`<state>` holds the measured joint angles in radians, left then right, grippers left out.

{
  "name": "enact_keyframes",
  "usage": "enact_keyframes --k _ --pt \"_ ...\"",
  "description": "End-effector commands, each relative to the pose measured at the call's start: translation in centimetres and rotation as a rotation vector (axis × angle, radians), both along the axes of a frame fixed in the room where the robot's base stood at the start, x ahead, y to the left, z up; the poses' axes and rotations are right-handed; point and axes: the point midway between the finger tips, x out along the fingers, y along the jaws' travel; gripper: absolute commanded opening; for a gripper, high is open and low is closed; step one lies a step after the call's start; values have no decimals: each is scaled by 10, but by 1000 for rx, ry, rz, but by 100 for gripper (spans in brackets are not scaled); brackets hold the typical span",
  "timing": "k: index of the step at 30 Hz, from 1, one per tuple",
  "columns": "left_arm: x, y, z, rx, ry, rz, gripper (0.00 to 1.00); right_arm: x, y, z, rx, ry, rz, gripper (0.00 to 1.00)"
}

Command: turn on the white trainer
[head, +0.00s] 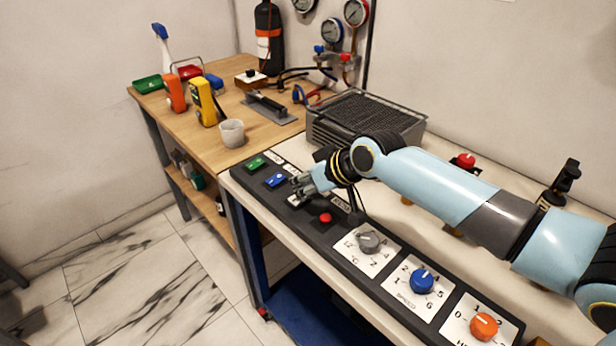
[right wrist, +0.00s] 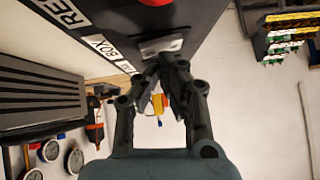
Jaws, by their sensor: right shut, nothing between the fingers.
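The dark control panel (head: 345,228) runs along the front edge of the white bench. It carries a green rocker switch (head: 256,163), a blue rocker switch (head: 276,180) and a pale switch (head: 294,201), partly hidden by my right gripper (head: 298,187). My right gripper is shut and empty, its fingertips at the pale switch. In the right wrist view the fingertips (right wrist: 172,60) are just below the pale switch plate (right wrist: 161,46); I cannot tell whether they touch it. Which way the switch is tipped is unclear. My left gripper is not in view.
A red button (head: 325,217), a grey knob (head: 368,242), a blue knob (head: 421,281) and an orange knob (head: 484,325) follow along the panel. A grey finned unit (head: 365,118) stands behind. A wooden table (head: 205,140) with tools adjoins at left.

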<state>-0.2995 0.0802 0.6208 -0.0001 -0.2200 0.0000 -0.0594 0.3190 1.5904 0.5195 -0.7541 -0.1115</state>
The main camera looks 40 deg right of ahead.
Motion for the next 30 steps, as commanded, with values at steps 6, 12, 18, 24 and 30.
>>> enact_keyframes --k 6,12,18,24,30 --pt "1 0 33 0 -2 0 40 5 0 33 0 0 -4 0" --pt "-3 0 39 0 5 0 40 -18 0 61 -6 0 -1 0" --pt "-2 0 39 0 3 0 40 -47 2 90 -3 -1 -2 0" --pt "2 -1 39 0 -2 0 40 -61 3 105 -1 -1 -4 0" --pt "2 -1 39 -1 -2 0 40 -64 3 108 0 0 -6 0"
